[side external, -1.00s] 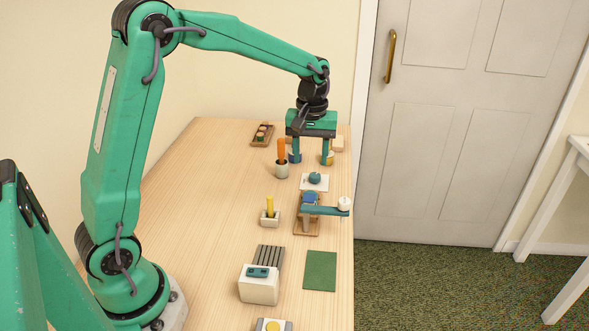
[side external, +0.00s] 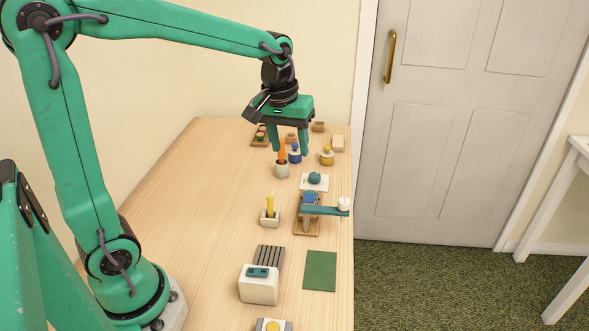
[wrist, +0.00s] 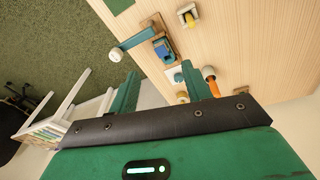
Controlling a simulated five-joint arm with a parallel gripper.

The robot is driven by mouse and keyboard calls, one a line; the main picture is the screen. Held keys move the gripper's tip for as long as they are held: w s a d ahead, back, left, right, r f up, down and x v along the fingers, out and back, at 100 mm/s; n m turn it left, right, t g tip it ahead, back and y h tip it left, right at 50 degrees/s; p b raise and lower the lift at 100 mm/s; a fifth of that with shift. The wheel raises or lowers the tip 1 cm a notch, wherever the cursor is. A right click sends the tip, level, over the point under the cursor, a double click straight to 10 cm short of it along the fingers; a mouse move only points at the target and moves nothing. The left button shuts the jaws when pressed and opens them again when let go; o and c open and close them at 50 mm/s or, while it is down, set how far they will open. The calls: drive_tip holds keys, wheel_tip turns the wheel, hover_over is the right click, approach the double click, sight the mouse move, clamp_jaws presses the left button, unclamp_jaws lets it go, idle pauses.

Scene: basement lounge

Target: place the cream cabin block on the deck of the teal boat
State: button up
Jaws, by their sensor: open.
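My gripper (side external: 290,151) is open and empty, pointing down above the far part of the table; it also shows in the wrist view (wrist: 156,78). A small cream block (side external: 338,143) lies at the far right edge of the table, right of my gripper and apart from it. I cannot tell for sure that it is the cabin block. No clear boat shape shows. A small teal rounded thing (side external: 314,178) sits on a white pad (side external: 324,187), nearer than my gripper; I cannot tell whether it is the boat.
An orange stick (side external: 282,151) stands in a cup (side external: 282,171) close by my gripper. Blue (side external: 295,156) and yellow (side external: 327,158) knobbed pieces are nearby. A green mat (side external: 320,271) is bare.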

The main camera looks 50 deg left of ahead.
drive_tip(key=s+d+r+m+t, duration=0.1)
drive_tip(key=s+m, duration=0.5)
drive_tip(key=s, duration=1)
drive_tip(key=shift+d+r+t, duration=0.25)
drive_tip(key=shift+d+t, duration=0.4)
drive_tip(key=shift+t, duration=0.65)
drive_tip(key=shift+o, duration=0.2)
drive_tip(key=o, duration=1.1)
drive_tip(key=shift+w+r, duration=0.2)
drive_tip(key=shift+w, duration=0.1)
drive_tip(key=shift+w+a+m+g, duration=0.95)
drive_tip(key=shift+w+m, duration=0.55)
drive_tip(key=shift+w, duration=2.55)
drive_tip(key=shift+w+a+m+g, duration=0.85)
drive_tip(key=shift+w+m, duration=0.65)
drive_tip(key=shift+w, duration=2.55)
drive_tip(key=shift+w+a+m+g, duration=0.95)
drive_tip(key=shift+w+m, duration=0.55)
drive_tip(key=shift+w, duration=2.55)
